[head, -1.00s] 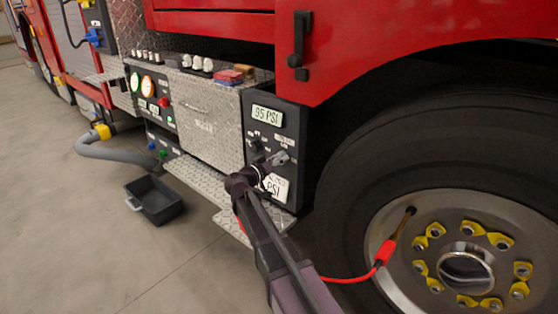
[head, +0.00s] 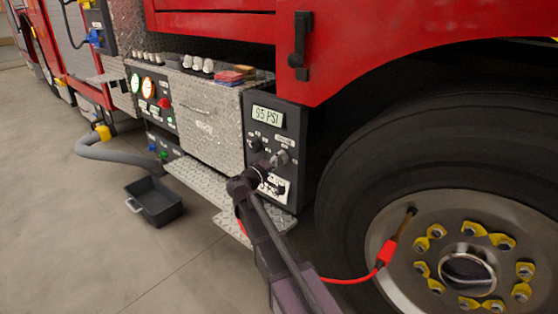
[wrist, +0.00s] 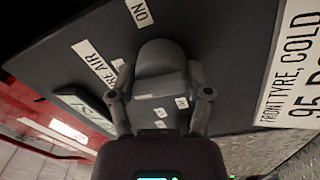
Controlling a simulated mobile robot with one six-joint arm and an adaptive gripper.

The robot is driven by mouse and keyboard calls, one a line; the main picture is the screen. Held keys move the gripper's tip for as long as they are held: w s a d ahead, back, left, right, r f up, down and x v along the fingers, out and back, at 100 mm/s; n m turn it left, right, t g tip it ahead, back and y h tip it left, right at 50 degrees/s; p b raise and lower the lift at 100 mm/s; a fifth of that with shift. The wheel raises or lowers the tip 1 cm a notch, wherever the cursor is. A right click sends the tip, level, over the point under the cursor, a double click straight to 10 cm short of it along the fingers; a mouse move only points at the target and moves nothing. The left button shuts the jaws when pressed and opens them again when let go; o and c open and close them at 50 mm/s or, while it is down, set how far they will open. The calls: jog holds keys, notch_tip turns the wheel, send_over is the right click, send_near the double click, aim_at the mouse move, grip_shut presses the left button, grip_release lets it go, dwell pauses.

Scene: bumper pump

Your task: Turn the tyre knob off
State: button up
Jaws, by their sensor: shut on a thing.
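The tyre knob (wrist: 162,58) is a grey, rounded grip on the dark panel (wrist: 235,45). In the wrist view it stands between my gripper's two fingers (wrist: 160,76), which are closed on its sides. Its rounded end lies toward the top of the picture, near the "ON" label (wrist: 139,12). The "TYRE AIR" label (wrist: 97,66) is left of it. In the head view my gripper (head: 278,160) is at the lower panel below the "95 PSI" display (head: 267,115); the knob there is small and partly covered.
A large tyre (head: 390,140) stands right of the panel, with a red hose (head: 345,280) clipped at its wheel. A diamond-plate step (head: 200,185) is below the panel. A black tub (head: 155,205) sits on the floor at left, with open floor in front.

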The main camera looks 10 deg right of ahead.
jog(key=shift+n, duration=0.5)
jog(key=o, duration=1.1)
jog(key=shift+w+f, duration=0.1)
jog(key=shift+f, duration=0.05)
jog(key=shift+m, duration=0.4)
